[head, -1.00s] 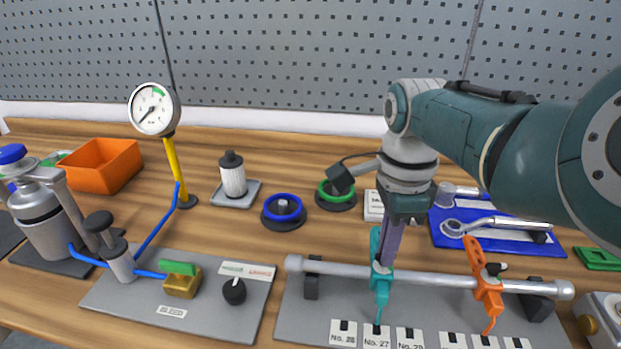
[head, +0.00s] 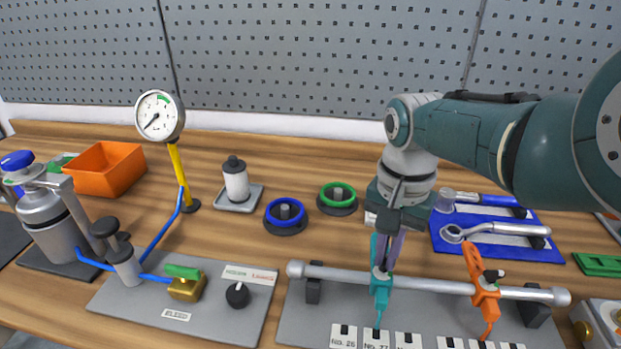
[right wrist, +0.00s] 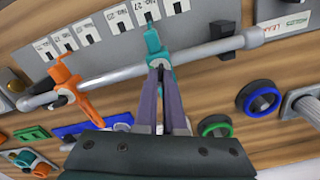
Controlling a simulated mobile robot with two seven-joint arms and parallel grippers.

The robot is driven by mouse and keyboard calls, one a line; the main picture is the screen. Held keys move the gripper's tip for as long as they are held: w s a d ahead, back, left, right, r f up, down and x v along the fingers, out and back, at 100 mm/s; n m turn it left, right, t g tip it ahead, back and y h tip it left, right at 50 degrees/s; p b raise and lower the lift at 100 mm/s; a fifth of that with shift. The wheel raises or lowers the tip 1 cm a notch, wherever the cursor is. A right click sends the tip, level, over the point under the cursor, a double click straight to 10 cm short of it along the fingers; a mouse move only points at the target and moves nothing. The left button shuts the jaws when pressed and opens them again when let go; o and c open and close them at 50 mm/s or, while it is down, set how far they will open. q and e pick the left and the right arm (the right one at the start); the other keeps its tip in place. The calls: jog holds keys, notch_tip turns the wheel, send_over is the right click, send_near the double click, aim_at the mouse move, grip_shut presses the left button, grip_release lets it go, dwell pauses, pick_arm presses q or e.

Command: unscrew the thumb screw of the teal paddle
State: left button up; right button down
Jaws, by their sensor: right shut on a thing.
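The teal paddle (head: 381,289) is clamped on a grey horizontal shaft (head: 430,283), with its lower tip pointing at the No. 27 label. It also shows in the right wrist view (right wrist: 154,42). My right gripper (head: 386,266) comes down from above, its purple fingers at the paddle's hub. In the right wrist view the fingers (right wrist: 161,68) close together at the hub, shut on the thumb screw, which they mostly hide. An orange paddle (head: 484,292) sits on the same shaft to the right, with its own dark screw showing. My left gripper is not in view.
A blue mat (head: 545,247) with a ratchet wrench (head: 490,228) lies behind the shaft at right. Green (head: 337,197) and blue (head: 285,214) ringed knobs stand behind left. A gauge (head: 159,115) and an orange bin (head: 106,168) are farther left.

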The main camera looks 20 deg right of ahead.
jog(key=n, duration=0.3)
jog(key=shift+f+n, duration=0.15)
jog(key=shift+n, duration=0.25)
jog(key=n, duration=0.4)
jog(key=shift+s+n, duration=0.1)
jog(key=shift+n, duration=0.2)
jog(key=n, duration=0.5)
jog(key=shift+d+n, duration=0.1)
jog(key=shift+n, duration=1)
jog(key=c, duration=1)
grip_release()
jog(key=shift+p, duration=0.3)
